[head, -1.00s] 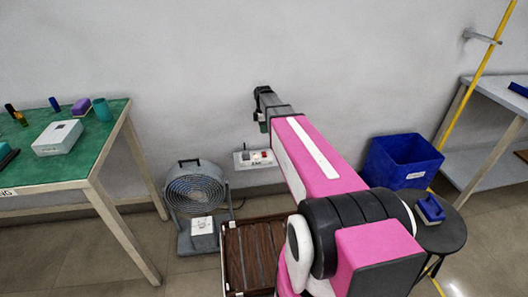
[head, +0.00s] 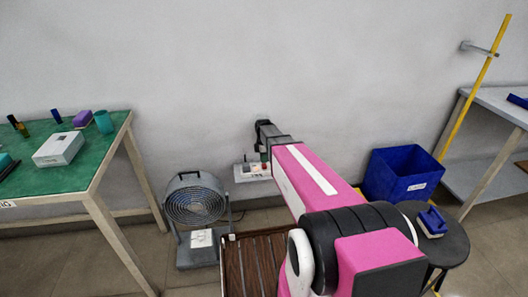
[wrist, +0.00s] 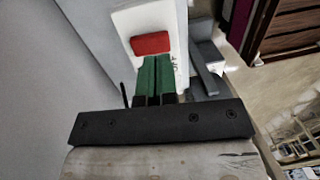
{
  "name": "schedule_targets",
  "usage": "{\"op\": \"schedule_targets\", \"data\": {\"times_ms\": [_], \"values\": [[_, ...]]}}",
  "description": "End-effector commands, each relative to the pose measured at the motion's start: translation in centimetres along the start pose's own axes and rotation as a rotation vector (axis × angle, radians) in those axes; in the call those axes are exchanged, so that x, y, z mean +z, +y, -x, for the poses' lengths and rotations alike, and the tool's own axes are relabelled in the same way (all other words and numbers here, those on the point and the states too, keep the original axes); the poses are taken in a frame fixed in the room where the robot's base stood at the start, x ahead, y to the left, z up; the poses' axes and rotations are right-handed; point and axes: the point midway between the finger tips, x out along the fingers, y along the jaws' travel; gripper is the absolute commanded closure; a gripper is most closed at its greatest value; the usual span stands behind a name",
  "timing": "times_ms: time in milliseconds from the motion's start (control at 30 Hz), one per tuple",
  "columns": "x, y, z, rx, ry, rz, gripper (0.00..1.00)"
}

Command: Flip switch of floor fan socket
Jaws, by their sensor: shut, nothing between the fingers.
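The floor fan socket is a white wall unit (head: 243,172) on the wall, right of and above the grey floor fan (head: 195,207). In the wrist view its white face (wrist: 160,18) shows a red rocker switch (wrist: 151,43). My gripper (wrist: 157,60) is shut and empty, its green fingertips together just below the red switch in the picture. I cannot tell whether the tips touch the switch. In the head view, my gripper (head: 264,154) is in front of the socket's right part and hides some of it.
A green-topped table (head: 100,160) with a white box (head: 59,149) stands at left. A brown slatted crate (head: 255,262) is on the floor near my arm. A blue bin (head: 400,174) and a dark round stool (head: 445,245) stand at right.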

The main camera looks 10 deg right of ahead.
Motion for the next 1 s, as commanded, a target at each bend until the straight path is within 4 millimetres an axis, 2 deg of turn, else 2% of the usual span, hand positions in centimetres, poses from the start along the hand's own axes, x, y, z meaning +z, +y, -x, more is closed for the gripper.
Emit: {"op": "schedule_targets", "data": {"times_ms": [100, 233, 700, 1000], "values": [[0.0, 0.0, -1.4, -0.001, 0.0, 0.0, 1.0], [0.0, 0.0, -2.3, 0.0, 0.0, 0.0, 1.0], [0.0, -0.1, -2.6, 0.007, 0.0, 0.0, 1.0], [0.0, -0.8, -3.8, 0.161, 0.0, 0.0, 1.0]]}}
